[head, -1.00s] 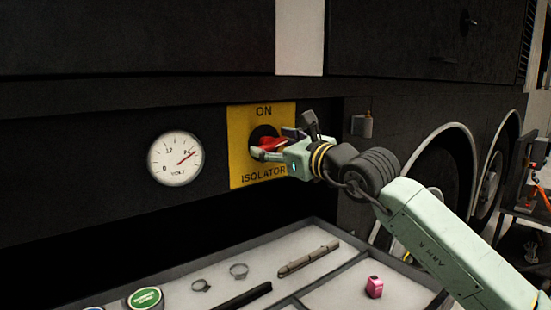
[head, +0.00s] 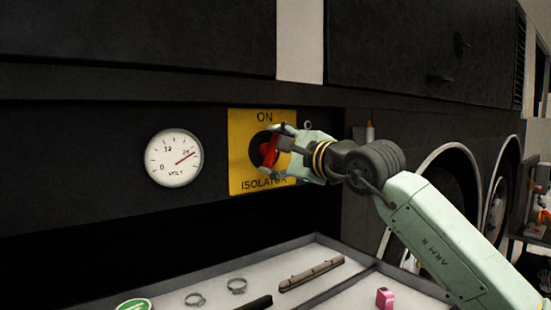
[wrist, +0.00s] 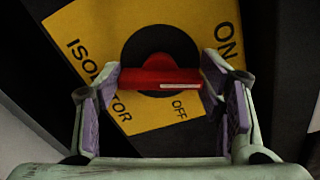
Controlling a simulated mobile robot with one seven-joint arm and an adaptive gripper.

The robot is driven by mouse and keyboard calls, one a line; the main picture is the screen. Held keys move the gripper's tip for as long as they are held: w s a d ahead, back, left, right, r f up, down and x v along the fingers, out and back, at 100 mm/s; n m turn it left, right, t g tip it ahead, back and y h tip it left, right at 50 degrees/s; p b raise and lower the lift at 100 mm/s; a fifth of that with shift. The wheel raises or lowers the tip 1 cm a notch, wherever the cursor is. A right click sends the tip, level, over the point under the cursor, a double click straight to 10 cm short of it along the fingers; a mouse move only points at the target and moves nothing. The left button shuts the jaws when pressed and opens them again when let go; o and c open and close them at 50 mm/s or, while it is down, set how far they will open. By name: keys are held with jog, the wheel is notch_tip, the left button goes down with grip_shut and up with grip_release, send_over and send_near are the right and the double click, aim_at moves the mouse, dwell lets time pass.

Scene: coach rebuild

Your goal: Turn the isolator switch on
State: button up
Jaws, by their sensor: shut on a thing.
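The yellow isolator plate (head: 240,158) is on the dark coach side, with ON at its top and ISOLATOR at its bottom. Its red switch handle (head: 269,152) stands steeply, tilted, over a round black disc. My gripper (head: 274,150) is at the switch from the right, shut on the red handle. In the wrist view the handle (wrist: 160,80) lies between the two purple finger pads. OFF on the plate (wrist: 150,118) shows beside the handle there, and ON lies at the upper right. My fingers partly hide the plate's right side in the head view.
A round volt gauge (head: 174,158) is left of the plate, its needle near 24. Wheels are at the right.

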jog(key=shift+n+b, duration=0.4)
jog(key=shift+n, duration=1.8)
jog(key=o, duration=1.1)
jog(key=v, duration=1.2)
jog(key=shift+s+f, duration=0.1)
